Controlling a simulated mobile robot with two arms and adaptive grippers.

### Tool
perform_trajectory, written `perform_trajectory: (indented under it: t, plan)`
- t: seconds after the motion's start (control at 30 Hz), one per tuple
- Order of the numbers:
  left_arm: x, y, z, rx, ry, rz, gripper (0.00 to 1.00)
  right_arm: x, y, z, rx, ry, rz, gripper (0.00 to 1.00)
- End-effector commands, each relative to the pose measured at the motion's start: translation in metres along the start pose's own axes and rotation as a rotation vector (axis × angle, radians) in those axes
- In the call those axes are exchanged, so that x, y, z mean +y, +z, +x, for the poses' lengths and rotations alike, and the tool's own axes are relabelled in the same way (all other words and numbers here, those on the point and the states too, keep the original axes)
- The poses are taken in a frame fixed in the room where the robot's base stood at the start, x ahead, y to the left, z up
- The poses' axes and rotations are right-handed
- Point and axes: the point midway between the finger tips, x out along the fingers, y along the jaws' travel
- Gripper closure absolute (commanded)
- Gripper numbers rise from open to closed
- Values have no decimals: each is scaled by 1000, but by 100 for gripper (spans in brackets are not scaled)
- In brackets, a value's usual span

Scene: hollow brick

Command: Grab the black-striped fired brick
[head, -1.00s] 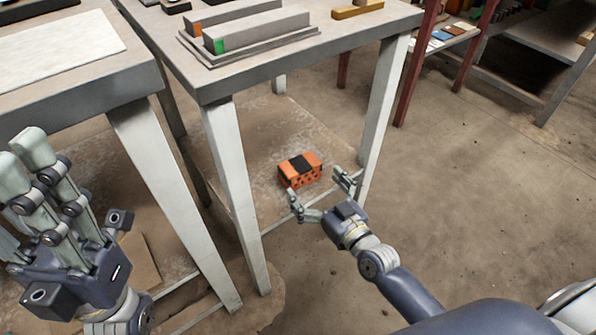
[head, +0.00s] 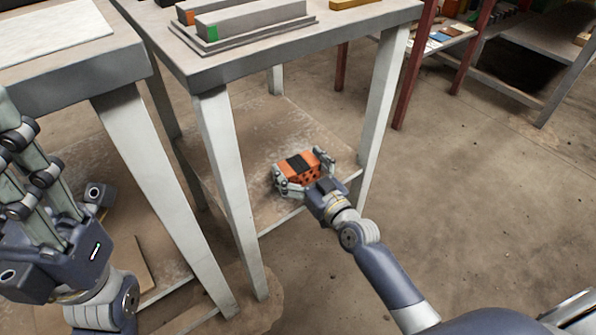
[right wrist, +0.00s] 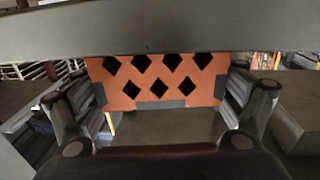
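The black-striped fired brick (head: 303,167) is orange with a black band across its top. It rests on the lower shelf of the middle table. In the right wrist view its orange face (right wrist: 160,78) shows several dark diamond-shaped holes. My right gripper (head: 300,172) is at the brick with a finger on each side; it looks open, its fingers very close to the brick's sides. Firm contact is not clear. My left gripper (head: 12,120) is at the left edge of the head view, empty, fingers up and apart, partly cut off.
The middle table's lower shelf (head: 240,140) is otherwise bare around the brick. White table legs (head: 232,190) stand left and right of it. The tabletop above holds grey blocks (head: 250,20) on a plate. Open floor (head: 480,220) lies to the right.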

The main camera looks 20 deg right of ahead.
Motion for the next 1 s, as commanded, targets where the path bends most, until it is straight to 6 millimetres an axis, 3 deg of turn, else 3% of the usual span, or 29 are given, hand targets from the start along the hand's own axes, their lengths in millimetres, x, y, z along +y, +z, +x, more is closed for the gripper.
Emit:
perform_trajectory:
  t: [0.03, 0.1, 0.57, 0.93, 1.0]
  plan:
    - [0, 0, 0, 0, 0, 0, 60, 0, 0, 0, 0, 0, 0, 36]
    - [0, 0, 0, 0, 0, 0, 60, 0, 0, 0, 0, 0, 0, 50]
    - [0, -1, 4, 5, -1, -1, 60, 0, -7, 0, 3, 0, 0, 50]
    - [-3, -1, -10, -95, -38, -12, 60, 0, -45, 0, 4, 0, -1, 50]
    - [-3, -2, -13, -110, -44, -14, 60, -5, -40, -19, -3, -1, 0, 50]
